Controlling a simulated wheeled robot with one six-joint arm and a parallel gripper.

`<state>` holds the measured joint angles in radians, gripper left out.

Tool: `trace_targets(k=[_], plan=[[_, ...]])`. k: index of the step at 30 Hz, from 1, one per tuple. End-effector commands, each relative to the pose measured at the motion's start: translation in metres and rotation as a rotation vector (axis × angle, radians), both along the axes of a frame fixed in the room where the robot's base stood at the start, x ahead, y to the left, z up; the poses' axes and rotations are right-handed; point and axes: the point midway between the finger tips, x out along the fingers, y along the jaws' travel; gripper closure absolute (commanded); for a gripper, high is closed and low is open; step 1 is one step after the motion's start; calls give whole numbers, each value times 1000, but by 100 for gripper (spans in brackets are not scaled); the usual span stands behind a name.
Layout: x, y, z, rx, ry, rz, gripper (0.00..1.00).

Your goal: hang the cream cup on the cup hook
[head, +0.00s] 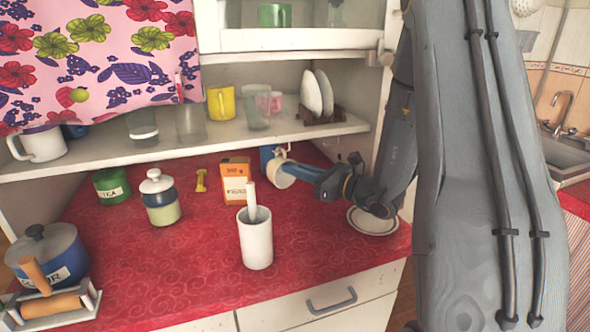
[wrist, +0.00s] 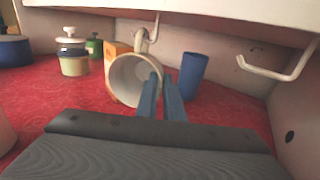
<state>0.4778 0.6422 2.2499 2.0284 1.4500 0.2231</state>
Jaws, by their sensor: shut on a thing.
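The cream cup (head: 284,179) is held by my gripper (head: 297,170) under the shelf at the back right of the red counter. In the wrist view the cup (wrist: 128,84) shows its open mouth towards me, tilted on its side, with my gripper's blue fingers (wrist: 160,98) shut on its right rim. Its handle (wrist: 140,41) points up. A pale hook (wrist: 155,30) hangs from the shelf right at the handle; I cannot tell whether it passes through. A larger white hook (wrist: 275,72) hangs at the right.
A blue cup (wrist: 193,75) stands right of the cream cup. An orange box (head: 236,180) stands at its left, and a white holder (head: 256,240) in front. A plate (head: 373,221) lies below my arm. The shelf (head: 170,150) is close overhead.

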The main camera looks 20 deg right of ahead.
Motion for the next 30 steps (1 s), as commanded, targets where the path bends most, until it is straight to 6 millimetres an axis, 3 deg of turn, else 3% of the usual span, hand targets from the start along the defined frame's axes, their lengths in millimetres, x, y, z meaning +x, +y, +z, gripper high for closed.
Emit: trace_targets(k=[1,3,6,17,30], plan=[[0,0,0,1,-1,0,100],[0,0,0,1,-1,0,82],[0,0,0,0,0,0,71],[-5,-5,-1,0,0,-1,71],[-56,-42,0,0,0,-3,71]])
